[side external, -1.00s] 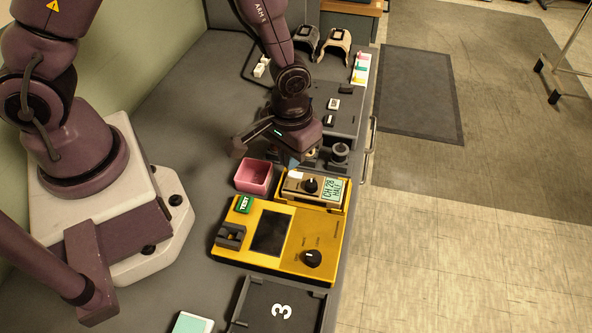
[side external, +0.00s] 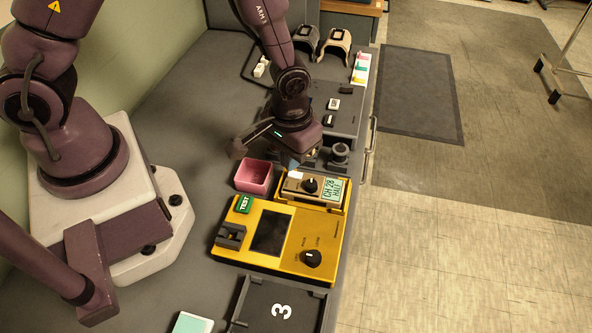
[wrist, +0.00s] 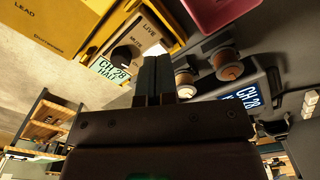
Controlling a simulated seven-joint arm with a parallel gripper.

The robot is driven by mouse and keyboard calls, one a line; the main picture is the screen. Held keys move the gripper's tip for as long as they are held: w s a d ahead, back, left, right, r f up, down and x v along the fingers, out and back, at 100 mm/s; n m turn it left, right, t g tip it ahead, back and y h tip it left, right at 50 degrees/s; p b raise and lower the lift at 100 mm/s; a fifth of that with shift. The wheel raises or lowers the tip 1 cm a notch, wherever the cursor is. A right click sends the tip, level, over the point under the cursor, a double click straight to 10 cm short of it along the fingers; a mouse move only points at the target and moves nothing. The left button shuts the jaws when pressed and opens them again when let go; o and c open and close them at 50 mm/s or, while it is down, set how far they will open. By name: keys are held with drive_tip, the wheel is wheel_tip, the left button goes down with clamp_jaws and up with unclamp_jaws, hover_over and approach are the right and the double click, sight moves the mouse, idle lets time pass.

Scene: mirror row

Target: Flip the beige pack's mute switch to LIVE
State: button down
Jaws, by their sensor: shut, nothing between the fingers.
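The beige pack (side external: 297,187) sits at the upper end of the yellow unit, with a pale display reading CH 28 HALL and a dark round control on its face. In the wrist view the pack (wrist: 133,30) shows the words LIVE and MUTE, with the dark control (wrist: 122,53) close to MUTE. Which way the switch points is unclear. My gripper (wrist: 156,62) is shut and empty, its fingertips close beside the pack's face in the picture. Contact cannot be told. In the side view my gripper (side external: 294,163) is just behind the pack, its fingertips partly hidden.
A pink open box (side external: 254,177) stands left of the pack.

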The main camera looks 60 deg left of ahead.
drive_tip(key=shift+f, duration=1.1)
idle(0.3)
drive_tip(key=shift+r, duration=3.5)
wheel_tip(320, 180, up, 11)
drive_tip(key=m, duration=0.3)
hover_over(288, 177)
drive_tip(key=s+a, duration=0.3)
drive_tip(key=s, duration=0.1)
drive_tip(key=s+a+r+t, duration=0.2)
drive_tip(key=s+r, duration=0.1)
drive_tip(key=r, duration=0.3)
drive_tip(key=s+a+r+t, duration=0.2)
drive_tip(key=s+r+t, duration=0.1)
drive_tip(key=r, duration=0.4)
drive_tip(key=shift+a+t, duration=0.3)
drive_tip(key=shift+a, duration=0.05)
